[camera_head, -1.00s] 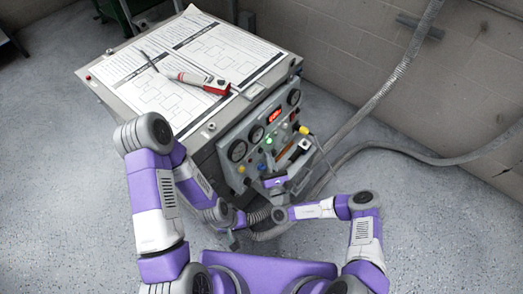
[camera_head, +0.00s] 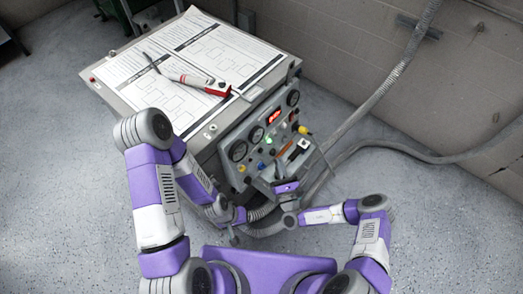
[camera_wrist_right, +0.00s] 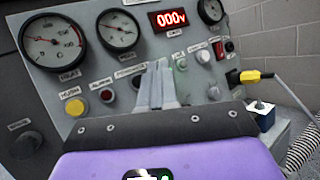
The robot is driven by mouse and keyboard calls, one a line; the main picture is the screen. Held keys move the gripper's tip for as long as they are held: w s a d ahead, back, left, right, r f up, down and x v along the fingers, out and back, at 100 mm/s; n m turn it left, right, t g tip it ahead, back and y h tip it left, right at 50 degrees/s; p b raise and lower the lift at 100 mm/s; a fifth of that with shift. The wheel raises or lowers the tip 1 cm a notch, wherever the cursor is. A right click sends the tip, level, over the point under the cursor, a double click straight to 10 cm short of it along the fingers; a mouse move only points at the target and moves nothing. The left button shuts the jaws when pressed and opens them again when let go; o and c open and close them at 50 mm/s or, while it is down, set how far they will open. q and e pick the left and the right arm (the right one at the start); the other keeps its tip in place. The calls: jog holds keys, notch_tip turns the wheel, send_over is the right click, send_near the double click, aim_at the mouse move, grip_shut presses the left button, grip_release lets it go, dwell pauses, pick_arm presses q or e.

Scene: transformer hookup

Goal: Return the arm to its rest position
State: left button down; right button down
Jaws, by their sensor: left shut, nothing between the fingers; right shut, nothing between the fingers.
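My right gripper (camera_head: 281,168) is in front of the grey control panel (camera_head: 250,128). In the right wrist view its two pale fingers (camera_wrist_right: 158,82) are together and empty, over the panel's lower middle. Whether they touch the panel I cannot tell. The right arm is bent, its elbow out to the right. My left gripper (camera_head: 235,236) hangs low by the cabinet's lower front corner, partly hidden by its own arm; it is shut with nothing visible in it. The left arm is folded along the cabinet's left side.
A yellow plug (camera_wrist_right: 250,77) and a blue post with a white top (camera_wrist_right: 265,117) are right of my right fingers. The red display (camera_wrist_right: 171,19) reads 000V. A red-and-white tester (camera_head: 190,79) lies on papers atop the cabinet. Thick grey hoses (camera_head: 375,148) run rightward.

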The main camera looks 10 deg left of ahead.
dwell(0.6)
jog(key=s+a+r+n+g+y, duration=0.3)
jog(key=s+a+n+g+y, duration=0.45)
jog(key=n+g+y, duration=0.45)
jog(key=s+f+n+g+h+p, duration=0.1)
jog(key=s+f+n+g+h, duration=0.1)
jog(key=s+n+g, duration=0.75)
jog(key=s+d+f+n+g+h, duration=0.4)
jog(key=s+n+h, duration=0.1)
jog(key=s+h, duration=0.15)
jog(key=w+d+n+t+h+p, duration=0.1)
jog(key=d+n+t+h, duration=0.3)
jog(key=d+h, duration=0.3)
jog(key=d+t, duration=0.1)
jog(key=d, duration=0.4)
jog(key=shift+w+p, duration=0.3)
